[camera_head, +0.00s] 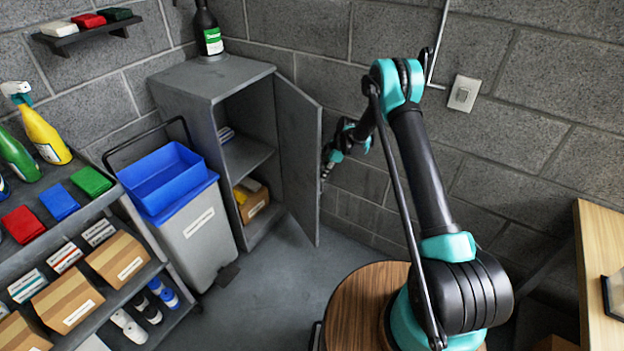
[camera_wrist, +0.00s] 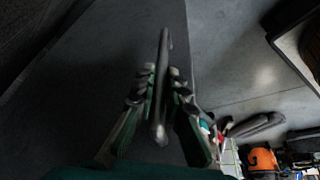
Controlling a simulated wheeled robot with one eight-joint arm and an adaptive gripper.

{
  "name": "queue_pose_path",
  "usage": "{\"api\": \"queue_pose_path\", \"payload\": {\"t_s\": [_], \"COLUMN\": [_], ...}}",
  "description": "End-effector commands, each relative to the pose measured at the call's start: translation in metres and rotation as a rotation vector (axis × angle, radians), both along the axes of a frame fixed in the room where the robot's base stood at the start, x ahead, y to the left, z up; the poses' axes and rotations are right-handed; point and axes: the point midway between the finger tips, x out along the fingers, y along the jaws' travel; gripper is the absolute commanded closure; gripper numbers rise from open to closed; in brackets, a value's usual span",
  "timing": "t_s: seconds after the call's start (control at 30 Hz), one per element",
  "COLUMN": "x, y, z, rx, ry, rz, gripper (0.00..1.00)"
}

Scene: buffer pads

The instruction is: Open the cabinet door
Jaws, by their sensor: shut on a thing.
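The grey cabinet (camera_head: 185,80) stands against the back wall. Its door (camera_head: 298,150) is hinged at the right side and stands wide open, showing shelves inside. My gripper (camera_head: 327,168) is at the outer face of the door, near its free edge. In the wrist view my gripper (camera_wrist: 163,95) has its two fingers on either side of a long metal handle (camera_wrist: 164,60) and is shut on it. The door face (camera_wrist: 120,60) fills the left and middle of that view. In the head view the handle is mostly hidden by the gripper.
A grey bin (camera_head: 200,225) with a blue crate (camera_head: 165,180) stands left of the cabinet. A shelf rack (camera_head: 75,230) with bottles and boxes is at far left. A wooden table (camera_head: 600,260) is at right. Floor before the cabinet (camera_head: 265,285) is clear.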

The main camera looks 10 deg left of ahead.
Motion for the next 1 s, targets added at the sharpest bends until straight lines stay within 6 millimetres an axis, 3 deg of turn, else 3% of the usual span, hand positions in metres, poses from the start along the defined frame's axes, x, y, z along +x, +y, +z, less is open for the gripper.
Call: {"api": "queue_pose_path", "payload": {"t_s": [0.23, 0.67, 0.7, 0.87, 1.0], "x": [0.015, 0.017, 0.017, 0.017, 0.017], "y": [-0.012, -0.013, -0.013, -0.013, -0.013], "z": [0.000, 0.000, 0.000, 0.000, 0.000], "rx": [-0.001, 0.001, 0.001, 0.000, 0.000], "ry": [0.000, -0.002, -0.002, -0.001, -0.001], "rz": [-0.002, -0.003, -0.002, -0.003, -0.003], "gripper": [1.00, 1.00, 0.88, 0.68, 0.68]}}
